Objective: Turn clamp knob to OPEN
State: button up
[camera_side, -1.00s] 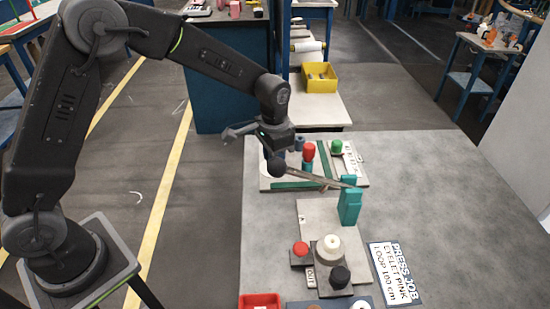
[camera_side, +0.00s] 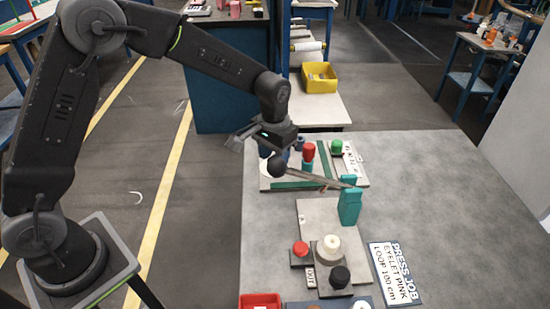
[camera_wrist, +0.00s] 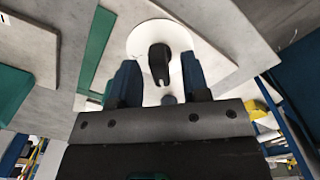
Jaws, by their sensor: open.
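A dark, elongated knob (camera_wrist: 160,62) stands on a round white disc (camera_wrist: 146,38) in the wrist view; I take it to be the clamp knob. My gripper (camera_wrist: 158,66) is open, with one blue finger on each side of the knob in that picture. I see no clear contact, and height over the knob is hard to tell. No OPEN mark is readable. In the side view my gripper (camera_side: 275,153) hangs over the left part of the back board (camera_side: 318,186). The white disc's edge (camera_side: 265,169) shows there; the knob is hidden.
A lever with a black ball end (camera_side: 277,167) runs from a teal stand (camera_side: 349,208) to just before my gripper. Red (camera_side: 308,151) and green (camera_side: 337,146) knobs stand right of it. A front panel (camera_side: 318,222) carries more knobs. The table's right side is clear.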

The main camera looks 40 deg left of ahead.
notch_tip(320, 180, up, 7)
jog(key=shift+f, duration=0.2)
